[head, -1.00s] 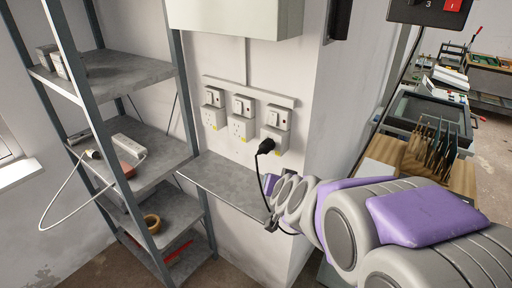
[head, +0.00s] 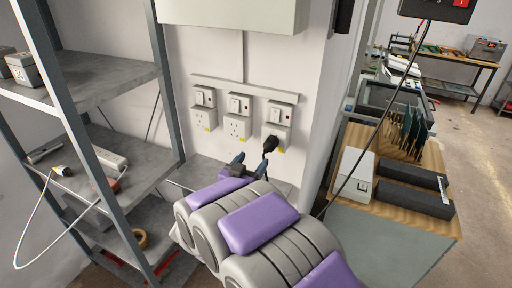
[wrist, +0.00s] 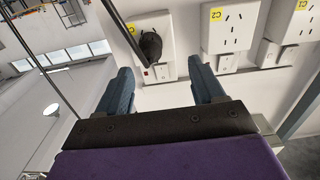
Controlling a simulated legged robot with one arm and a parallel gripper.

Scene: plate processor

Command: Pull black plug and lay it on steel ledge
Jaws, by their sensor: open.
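The black plug (head: 269,144) sits in the rightmost of three wall sockets, with its black cord hanging down. In the wrist view the plug (wrist: 150,45) shows beyond and between my two blue-grey fingertips, in the socket marked C3. My gripper (head: 251,163) is open and empty, just below and left of the plug in the head view. It also shows in the wrist view (wrist: 160,66), with a gap to the plug. The steel ledge (head: 186,174) lies below the sockets; my arm hides much of it.
A metal shelf rack (head: 75,130) stands at the left with a power strip (head: 110,158) and a white cable. A grey box (head: 235,12) hangs above the sockets. At the right, past the wall corner, a wooden-topped bench (head: 400,212) holds black blocks and a white box.

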